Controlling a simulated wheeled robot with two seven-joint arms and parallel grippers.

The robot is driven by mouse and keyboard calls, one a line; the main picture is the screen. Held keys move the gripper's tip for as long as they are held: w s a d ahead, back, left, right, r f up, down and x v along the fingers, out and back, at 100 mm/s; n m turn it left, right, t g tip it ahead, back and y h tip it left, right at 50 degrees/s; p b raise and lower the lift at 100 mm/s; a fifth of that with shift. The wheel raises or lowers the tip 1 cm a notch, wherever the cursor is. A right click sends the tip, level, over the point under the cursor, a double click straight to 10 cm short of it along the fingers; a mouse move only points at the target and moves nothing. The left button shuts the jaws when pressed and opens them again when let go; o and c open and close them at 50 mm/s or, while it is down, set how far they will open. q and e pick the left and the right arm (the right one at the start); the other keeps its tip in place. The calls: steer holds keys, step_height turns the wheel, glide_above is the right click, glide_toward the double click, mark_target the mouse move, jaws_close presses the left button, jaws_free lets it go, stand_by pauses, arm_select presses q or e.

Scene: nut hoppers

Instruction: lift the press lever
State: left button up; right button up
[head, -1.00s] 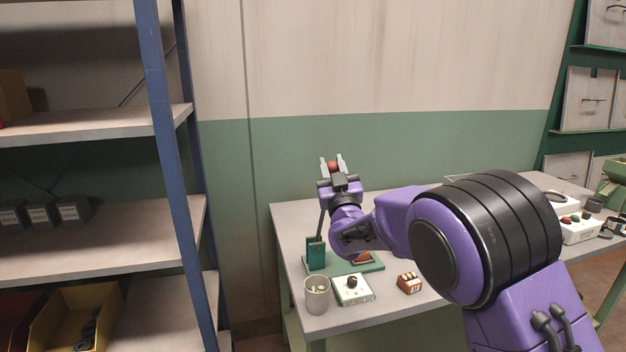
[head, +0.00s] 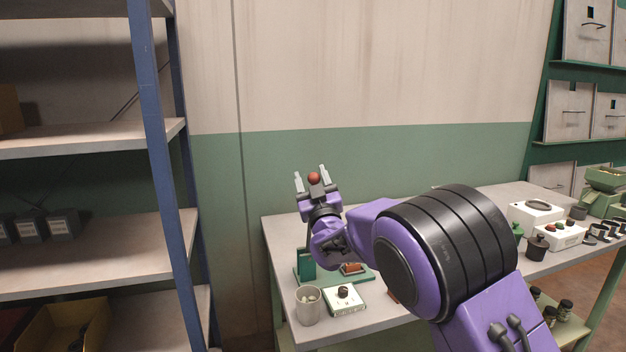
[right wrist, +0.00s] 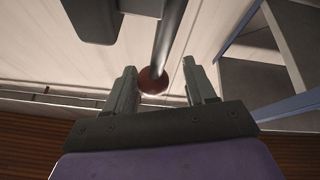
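The press stands on the table's left part, with a green base plate (head: 365,279) and an upright green bracket (head: 306,264). Its lever points up and ends in a red knob (head: 314,178). My right gripper (head: 311,178) is up at the knob, its two fingers apart on either side of it. In the right wrist view the lever's dark rod (right wrist: 170,35) runs down to the knob (right wrist: 152,80) between the open fingers (right wrist: 160,88), nearer the left finger. A clear gap shows on the right. My left gripper is not in view.
A grey cup (head: 308,306) and a white box with a dark knob (head: 344,299) stand before the press. A blue-posted shelf (head: 150,140) rises at left. White control boxes (head: 560,235) and a green machine (head: 605,185) stand at the table's right.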

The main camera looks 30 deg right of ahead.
steer(key=shift+s+d+f, duration=0.1)
steer(key=shift+s+f, duration=0.05)
steer(key=b+v, duration=0.2)
steer(key=v, duration=0.8)
steer(key=shift+b, duration=0.35)
steer(key=shift+s, duration=0.1)
